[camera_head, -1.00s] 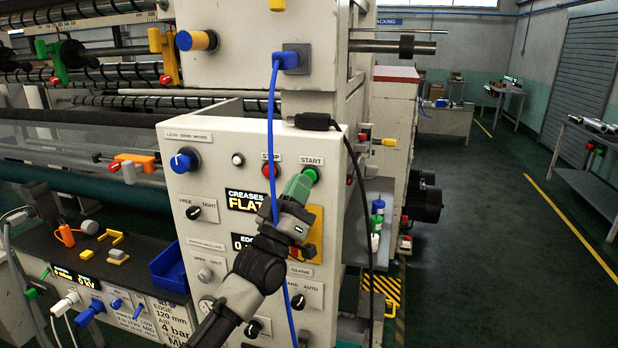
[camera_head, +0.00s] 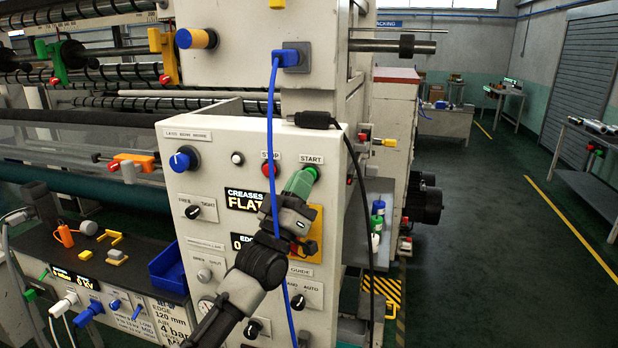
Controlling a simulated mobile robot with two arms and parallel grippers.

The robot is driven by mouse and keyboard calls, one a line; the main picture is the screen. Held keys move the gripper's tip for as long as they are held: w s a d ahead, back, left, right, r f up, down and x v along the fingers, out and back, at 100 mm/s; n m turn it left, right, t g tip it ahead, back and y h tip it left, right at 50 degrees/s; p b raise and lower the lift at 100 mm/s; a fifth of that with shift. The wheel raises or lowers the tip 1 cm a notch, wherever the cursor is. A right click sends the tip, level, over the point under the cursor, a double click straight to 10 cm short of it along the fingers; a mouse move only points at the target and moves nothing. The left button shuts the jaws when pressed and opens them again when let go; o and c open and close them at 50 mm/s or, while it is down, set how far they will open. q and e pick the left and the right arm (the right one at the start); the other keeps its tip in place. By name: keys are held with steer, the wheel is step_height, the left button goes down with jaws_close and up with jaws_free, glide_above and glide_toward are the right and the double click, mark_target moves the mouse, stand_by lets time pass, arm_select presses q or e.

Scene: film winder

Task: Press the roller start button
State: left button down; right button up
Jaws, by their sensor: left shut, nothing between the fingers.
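The green start button (camera_head: 313,171) sits under the START label (camera_head: 312,160) at the upper right of the cream control panel (camera_head: 225,143). My left gripper (camera_head: 302,181) is shut and empty. Its green fingertips are at the lower left edge of the button and cover part of it. I cannot tell whether they touch it or press it. The red stop button (camera_head: 269,169) is to the left, partly behind a hanging blue cable (camera_head: 273,110). My right gripper is not in view.
The blue cable hangs in front of the panel and passes close to my left gripper. A black cable (camera_head: 352,165) hangs along the panel's right edge. A yellow plate (camera_head: 316,222) is partly hidden behind my gripper. Several knobs and displays surround it.

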arm_select(q)
steer(key=shift+w+d+b, duration=0.15)
steer(key=shift+w+b, duration=0.3)
steer(key=shift+b, duration=0.05)
stand_by(0.5)
steer(key=shift+s, duration=0.2)
steer(key=shift+s+a+p, duration=0.3)
steer(key=shift+s+p, duration=0.3)
steer(key=shift+s, duration=0.1)
steer(key=s+p, duration=0.1)
steer(key=s+a, duration=0.1)
steer(key=s, duration=0.1)
steer(key=s+p, duration=0.1)
steer(key=shift+s+a+p, duration=0.25)
steer(key=shift+s+p, duration=0.1)
stand_by(0.4)
